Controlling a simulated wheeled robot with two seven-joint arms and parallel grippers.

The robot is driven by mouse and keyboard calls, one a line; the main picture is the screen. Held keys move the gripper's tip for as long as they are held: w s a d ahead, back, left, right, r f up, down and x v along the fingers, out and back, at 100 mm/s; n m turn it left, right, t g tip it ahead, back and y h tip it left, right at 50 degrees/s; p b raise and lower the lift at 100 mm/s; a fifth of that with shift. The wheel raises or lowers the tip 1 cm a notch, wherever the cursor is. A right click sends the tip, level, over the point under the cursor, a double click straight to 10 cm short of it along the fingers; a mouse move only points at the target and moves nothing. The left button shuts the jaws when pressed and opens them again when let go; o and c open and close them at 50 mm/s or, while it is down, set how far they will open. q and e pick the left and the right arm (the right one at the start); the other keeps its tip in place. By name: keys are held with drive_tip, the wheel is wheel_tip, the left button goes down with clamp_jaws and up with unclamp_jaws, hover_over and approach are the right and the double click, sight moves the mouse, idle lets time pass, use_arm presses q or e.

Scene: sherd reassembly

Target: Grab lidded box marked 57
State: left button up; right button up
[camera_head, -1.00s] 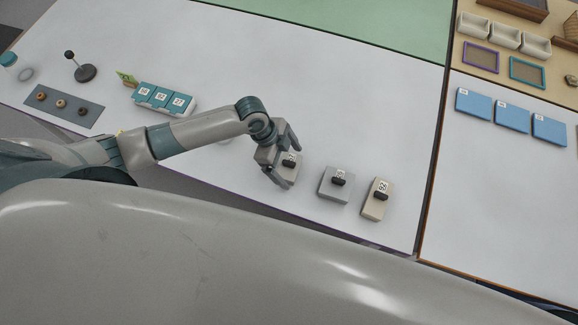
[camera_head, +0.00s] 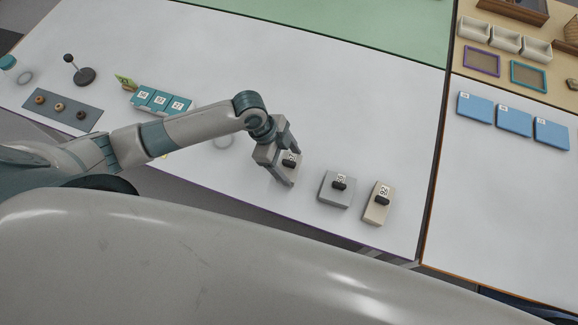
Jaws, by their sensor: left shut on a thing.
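Three small lidded boxes with dark knobs stand in a row near the front edge of the white table. The leftmost box (camera_head: 291,162) has a white number label, which looks like 57 but is too small to be sure. My left gripper (camera_head: 294,167) is shut on this box, one finger on either side, partly hiding it. The middle grey box (camera_head: 335,192) and the beige box (camera_head: 376,208) stand apart to the right, each with a knob and label. My right gripper is not in view.
Teal numbered boxes (camera_head: 161,101) and a grey mat (camera_head: 62,110) with small rings lie at left, near a dark-based stand (camera_head: 85,76). Blue panels (camera_head: 513,120) lie on the right table. The white table (camera_head: 330,95) is clear behind the gripper.

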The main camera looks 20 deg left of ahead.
use_arm(q)
drive_tip(key=s+d+r+b, duration=0.3)
drive_tip(key=s+d+r, duration=0.3)
drive_tip(key=s+r, duration=0.2)
drive_tip(key=shift+s+d, duration=0.25)
drive_tip(key=shift+s, duration=0.65)
